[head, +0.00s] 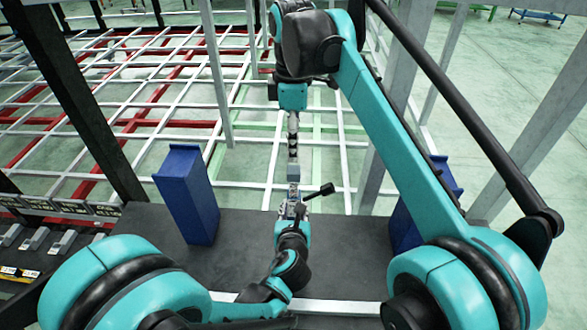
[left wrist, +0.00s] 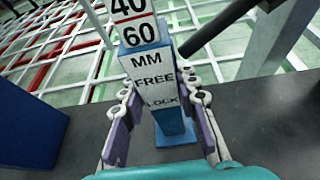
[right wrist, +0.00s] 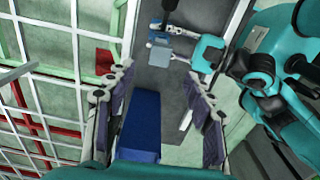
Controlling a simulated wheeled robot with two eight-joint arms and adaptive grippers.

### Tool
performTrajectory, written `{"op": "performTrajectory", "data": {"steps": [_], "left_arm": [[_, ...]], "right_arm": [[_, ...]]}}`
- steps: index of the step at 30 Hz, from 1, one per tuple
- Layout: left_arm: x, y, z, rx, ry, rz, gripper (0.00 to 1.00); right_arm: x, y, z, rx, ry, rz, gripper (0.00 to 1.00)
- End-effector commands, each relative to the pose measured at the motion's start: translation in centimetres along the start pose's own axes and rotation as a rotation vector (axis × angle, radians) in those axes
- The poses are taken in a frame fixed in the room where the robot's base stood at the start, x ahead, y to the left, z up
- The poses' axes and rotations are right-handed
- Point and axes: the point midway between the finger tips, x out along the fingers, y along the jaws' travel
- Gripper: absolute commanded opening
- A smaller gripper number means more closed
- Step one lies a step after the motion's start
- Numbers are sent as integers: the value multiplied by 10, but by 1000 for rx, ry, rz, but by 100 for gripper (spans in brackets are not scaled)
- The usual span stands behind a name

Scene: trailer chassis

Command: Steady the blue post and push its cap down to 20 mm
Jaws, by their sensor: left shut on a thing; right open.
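The blue post (left wrist: 167,118) stands upright between the fingers of my left gripper (left wrist: 161,88), which is shut on it. Its label reads MM, FREE and LOCK, and a white scale sleeve (left wrist: 135,22) marked 40 and 60 rises above. A grey square cap (right wrist: 172,50) tops the post; in the head view the cap (head: 294,171) is small. A black lever (head: 320,190) sticks out to the right of the post. My right gripper (head: 292,150) points down above the cap, apart from it as far as I can tell. In the right wrist view my right gripper (right wrist: 160,74) is open and empty.
A dark worktop (head: 345,245) carries a tall blue block (head: 187,195) at left and another blue block (head: 405,225) at right, partly behind my right arm. A white and red lattice frame (head: 130,100) lies beyond. Grey uprights (head: 216,70) stand near my right arm.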

Motion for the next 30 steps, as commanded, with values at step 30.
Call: {"op": "performTrajectory", "data": {"steps": [30], "left_arm": [[0, 0, 0, 0, 1, 1, 0]], "right_arm": [[105, 0, 1, 3, 1, 2, 53]]}}
